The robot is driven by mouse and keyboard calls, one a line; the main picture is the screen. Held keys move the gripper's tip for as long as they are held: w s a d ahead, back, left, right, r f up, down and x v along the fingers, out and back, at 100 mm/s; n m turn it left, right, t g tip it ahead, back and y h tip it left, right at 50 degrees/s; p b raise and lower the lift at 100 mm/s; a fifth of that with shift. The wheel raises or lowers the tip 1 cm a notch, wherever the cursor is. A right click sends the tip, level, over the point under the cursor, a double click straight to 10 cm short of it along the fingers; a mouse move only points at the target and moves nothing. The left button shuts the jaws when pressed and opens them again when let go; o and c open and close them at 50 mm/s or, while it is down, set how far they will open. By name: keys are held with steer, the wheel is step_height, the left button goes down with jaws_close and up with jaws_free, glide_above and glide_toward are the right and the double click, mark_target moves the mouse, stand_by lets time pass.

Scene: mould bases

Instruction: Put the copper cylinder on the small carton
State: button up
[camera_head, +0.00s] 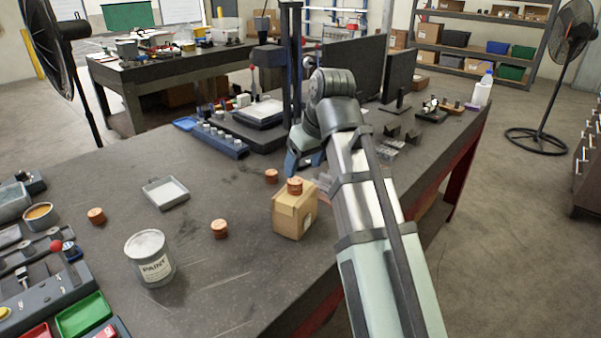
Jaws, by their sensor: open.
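A copper cylinder (295,186) sits upright on top of the small carton (292,215), which stands on the dark workbench. Three more copper cylinders lie apart on the bench: one at the left (96,215), one left of the carton (219,229) and one behind it (271,176). My gripper (304,166) is behind and a little above the carton, clear of the cylinder on it as far as I can tell. It is open with nothing seen between its fingers; my arm hides part of it.
A paint can (150,260) stands at the front left, with a shallow grey tray (166,193) behind it. Tools and a green bin (83,315) crowd the left edge. A blue rack (212,138) and a machine stand behind. Bare bench (220,285) lies in front of the carton.

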steer(key=shift+v, duration=2.35)
